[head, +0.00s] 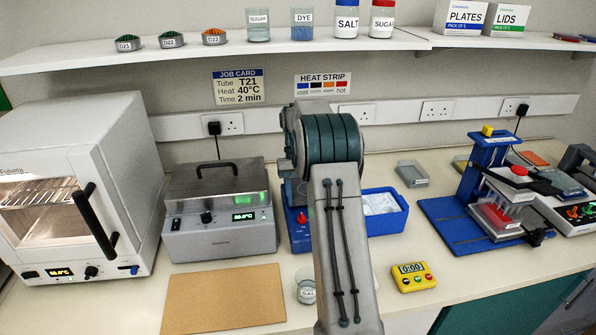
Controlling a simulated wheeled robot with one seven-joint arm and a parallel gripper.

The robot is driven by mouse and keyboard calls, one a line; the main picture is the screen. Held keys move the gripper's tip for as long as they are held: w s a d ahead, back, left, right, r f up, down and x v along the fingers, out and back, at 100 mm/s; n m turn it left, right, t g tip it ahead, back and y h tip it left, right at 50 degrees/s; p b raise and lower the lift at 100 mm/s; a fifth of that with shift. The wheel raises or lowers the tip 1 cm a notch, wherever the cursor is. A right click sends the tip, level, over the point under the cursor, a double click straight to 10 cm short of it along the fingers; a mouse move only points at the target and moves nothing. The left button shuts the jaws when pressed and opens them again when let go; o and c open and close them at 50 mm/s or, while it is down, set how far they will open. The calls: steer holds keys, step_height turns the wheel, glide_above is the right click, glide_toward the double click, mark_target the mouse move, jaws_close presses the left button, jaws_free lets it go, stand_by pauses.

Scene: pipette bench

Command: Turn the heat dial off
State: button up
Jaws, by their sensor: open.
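A grey heating bath (220,240) with a clear lid and black handle stands left of centre. A black dial (207,217) is on its front, between a switch and a lit green display (244,216). A white oven (75,190) on the far left also has a black dial (91,271) on its front, beside a lit display (60,273). I cannot tell which of these is the heat dial, or read their settings. My arm rises through the middle of the head view. My gripper is not visible.
A brown board (223,299) lies in front of the bath. A blue tub (385,222), a yellow timer (413,277) and a small jar (306,291) are near my arm. A blue-based device (445,212) stands on the right. A shelf (400,42) with jars runs above.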

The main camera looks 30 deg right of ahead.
steer(key=a+v, duration=0.1)
steer(key=v, duration=0.8)
steer(key=shift+d, duration=0.5)
steer(key=shift+w, duration=0.1)
